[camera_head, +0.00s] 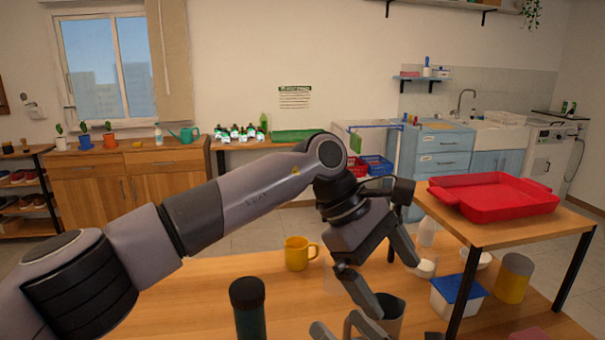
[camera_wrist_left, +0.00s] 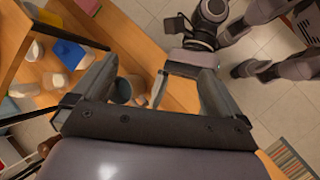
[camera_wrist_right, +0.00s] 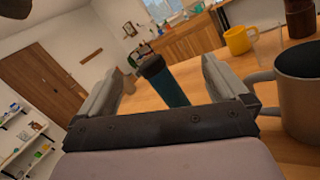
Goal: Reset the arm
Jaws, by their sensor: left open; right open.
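My left gripper (camera_head: 396,288) hangs over the table right of centre in the head view, fingers spread and pointing down, with nothing between them. My right gripper (camera_head: 342,326) shows only partly at the bottom edge of the head view. It also shows in the left wrist view (camera_wrist_left: 160,90). In the right wrist view its fingers (camera_wrist_right: 162,70) are apart, and a dark teal bottle with a black lid (camera_wrist_right: 172,86) appears between them, apparently beyond them. That bottle (camera_head: 250,312) stands upright in the head view. A grey mug (camera_wrist_right: 303,92) is close by my right gripper.
A yellow mug (camera_head: 296,254) stands on the wooden table (camera_head: 190,285). A raised stand (camera_head: 470,232) with a red tray (camera_head: 495,192) is at the right. A blue-lidded container (camera_head: 457,296), a yellow-and-grey canister (camera_head: 513,278) and white bowls sit around it. The table's left part looks clear.

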